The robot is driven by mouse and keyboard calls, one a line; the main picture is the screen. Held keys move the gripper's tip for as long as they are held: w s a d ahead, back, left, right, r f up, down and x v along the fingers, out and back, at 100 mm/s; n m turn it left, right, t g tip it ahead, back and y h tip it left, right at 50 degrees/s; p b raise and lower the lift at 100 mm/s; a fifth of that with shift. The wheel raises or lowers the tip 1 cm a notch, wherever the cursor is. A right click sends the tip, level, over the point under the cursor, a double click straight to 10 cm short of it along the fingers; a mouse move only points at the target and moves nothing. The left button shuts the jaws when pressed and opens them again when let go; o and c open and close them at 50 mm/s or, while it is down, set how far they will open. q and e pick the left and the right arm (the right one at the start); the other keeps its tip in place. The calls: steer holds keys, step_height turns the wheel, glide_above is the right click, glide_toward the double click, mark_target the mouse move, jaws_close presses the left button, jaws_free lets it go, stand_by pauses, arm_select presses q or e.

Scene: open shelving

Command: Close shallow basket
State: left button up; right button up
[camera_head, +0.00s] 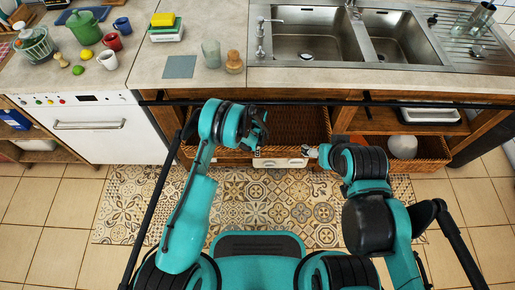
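The shallow wicker basket (298,125) is under the counter left of the sink's middle. It sticks out of the open shelving, and its dark woven inside shows from above. A pale plate or label (280,162) shows at its front. My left gripper (257,151) is at the front of the basket, just left of the pale plate. My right gripper (310,152) is at the front right of the basket, near its rim. My arms hide part of the basket. The fingers are too small to tell whether they touch it or are open.
Another wicker basket (432,150) with a pale round thing is to the right, below a shelf with a white tray (430,116). A white oven (95,128) stands left. The counter (180,66) and sink (315,35) are above. Patterned rug (130,205) covers the floor.

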arm_select(q)
steer(key=shift+r, duration=0.1)
step_height(320, 180, up, 7)
steer(key=shift+r, duration=0.2)
stand_by(0.4)
